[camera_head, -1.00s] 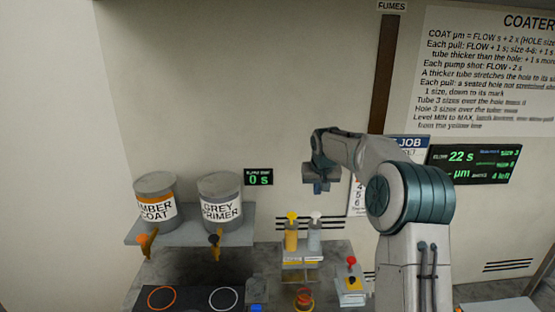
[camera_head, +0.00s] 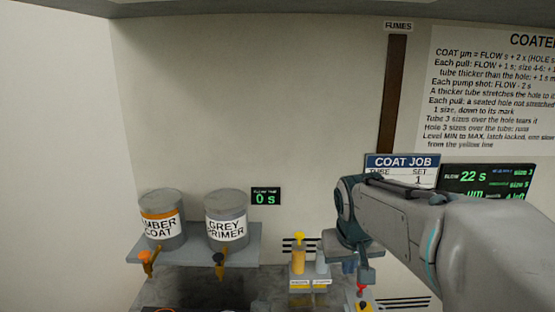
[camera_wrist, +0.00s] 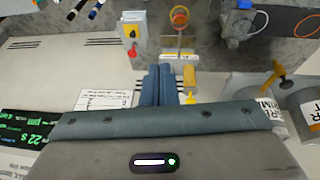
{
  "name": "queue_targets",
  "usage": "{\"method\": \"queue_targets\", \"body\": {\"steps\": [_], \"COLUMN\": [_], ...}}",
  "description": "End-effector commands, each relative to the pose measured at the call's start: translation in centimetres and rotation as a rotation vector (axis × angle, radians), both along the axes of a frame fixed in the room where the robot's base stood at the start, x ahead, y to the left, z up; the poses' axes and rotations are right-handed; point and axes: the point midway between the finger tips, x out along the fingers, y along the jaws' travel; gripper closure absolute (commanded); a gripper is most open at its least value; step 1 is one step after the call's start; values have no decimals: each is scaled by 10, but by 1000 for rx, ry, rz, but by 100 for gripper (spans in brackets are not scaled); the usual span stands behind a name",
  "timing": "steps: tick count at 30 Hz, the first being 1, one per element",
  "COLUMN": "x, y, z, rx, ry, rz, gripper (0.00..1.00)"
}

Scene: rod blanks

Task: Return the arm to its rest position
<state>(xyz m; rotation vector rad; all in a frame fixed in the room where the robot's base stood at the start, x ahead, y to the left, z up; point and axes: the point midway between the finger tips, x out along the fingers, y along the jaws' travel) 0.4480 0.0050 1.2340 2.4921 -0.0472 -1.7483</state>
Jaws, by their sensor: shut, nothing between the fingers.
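My arm reaches in from the right side of the head view, bent with its wrist to the left. My gripper (camera_head: 365,278) hangs below the wrist at the lower right of centre, in front of the bench. In the wrist view its two blue fingers (camera_wrist: 157,85) lie side by side, closed, with nothing seen between them. The gripper appears clear of the bench things around it.
An AMBER COAT can (camera_head: 162,222) and a GREY PRIMER can (camera_head: 227,220) stand on a shelf (camera_head: 190,252) at left. A yellow bottle (camera_head: 299,260) stands left of my gripper. A COAT JOB sign (camera_head: 402,163) and a green-lettered display (camera_head: 485,180) are on the wall behind my arm.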

Motion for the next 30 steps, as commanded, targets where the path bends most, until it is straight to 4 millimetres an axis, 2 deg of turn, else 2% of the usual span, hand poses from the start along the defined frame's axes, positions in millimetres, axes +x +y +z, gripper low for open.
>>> {"method": "queue_targets", "body": {"steps": [1,9,15,21,30], "x": [-18,-101,-144,-159,-159], "y": [-1,-5,-6,-5,-5], "z": [-6,-38,-63,-72,-72], "rx": [3,45,79,92,92], "ry": [-1,6,9,11,12], "rz": [-3,-18,-25,-26,-26], "gripper": [100,100,100,100,100]}}
